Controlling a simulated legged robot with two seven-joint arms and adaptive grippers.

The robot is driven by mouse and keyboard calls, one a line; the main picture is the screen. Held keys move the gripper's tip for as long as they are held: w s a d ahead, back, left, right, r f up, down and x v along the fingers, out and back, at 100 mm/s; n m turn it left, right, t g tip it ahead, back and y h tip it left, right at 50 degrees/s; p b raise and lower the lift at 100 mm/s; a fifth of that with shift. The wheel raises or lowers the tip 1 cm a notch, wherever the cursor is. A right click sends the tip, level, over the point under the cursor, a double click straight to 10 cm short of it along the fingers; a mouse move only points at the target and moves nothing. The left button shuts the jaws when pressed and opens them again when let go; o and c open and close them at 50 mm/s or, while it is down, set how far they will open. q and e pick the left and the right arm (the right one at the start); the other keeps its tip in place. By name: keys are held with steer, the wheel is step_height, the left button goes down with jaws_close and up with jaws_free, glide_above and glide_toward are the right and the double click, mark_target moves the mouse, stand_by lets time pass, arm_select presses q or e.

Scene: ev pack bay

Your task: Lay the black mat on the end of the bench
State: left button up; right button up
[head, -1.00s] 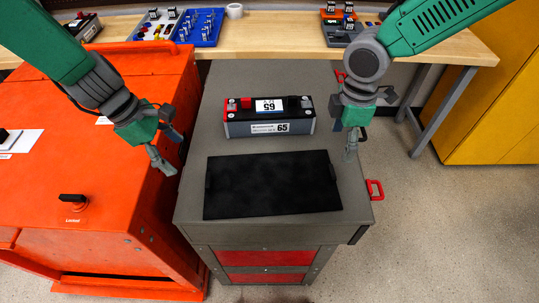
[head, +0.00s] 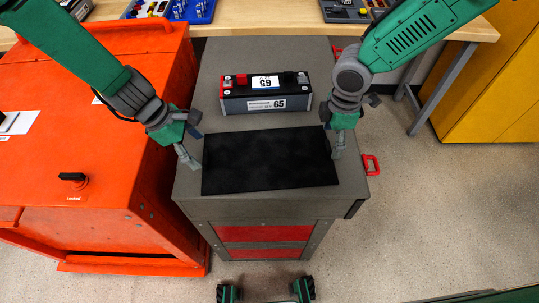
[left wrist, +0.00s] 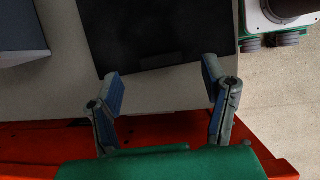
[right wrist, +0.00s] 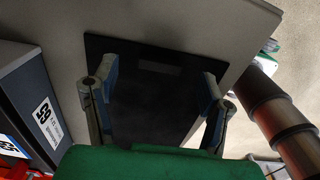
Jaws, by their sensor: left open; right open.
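The black mat (head: 268,162) lies flat on the near end of the grey bench (head: 220,58), which is a cabinet with red drawers. My left gripper (head: 190,163) is open and empty by the mat's left edge. In the left wrist view the mat (left wrist: 150,30) lies just beyond its spread fingers (left wrist: 162,82). My right gripper (head: 337,152) is open at the mat's right edge. In the right wrist view the mat (right wrist: 150,105) shows between and beyond its fingers (right wrist: 162,80). I cannot tell if either gripper touches the mat.
A battery block marked 65 (head: 265,94) stands on the bench behind the mat. An orange cabinet (head: 95,150) stands close on the left. A wooden table (head: 270,20) with trays is at the back. A red handle (head: 371,165) sticks out at right.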

mark_target(204, 157)
arm_select(q)
steer(key=x, duration=0.2)
steer(key=shift+d+f, duration=0.1)
steer(key=shift+f, duration=0.25)
arm_select(e)
step_height(204, 157, down, 3)
steer(key=shift+a+r, duration=0.15)
arm_select(q)
steer(key=shift+f, duration=0.7)
arm_select(e)
steer(key=shift+a+f, duration=0.4)
steer(key=shift+f, duration=0.25)
steer(key=shift+d, duration=0.15)
arm_select(q)
steer(key=shift+d, duration=0.15)
steer(key=c, duration=0.6)
arm_select(e)
steer(key=shift+d, duration=0.15)
steer(key=c, duration=0.6)
arm_select(q)
steer(key=shift+d, duration=0.1)
jaws_close()
arm_select(e)
steer(key=shift+d, duration=0.1)
jaws_close()
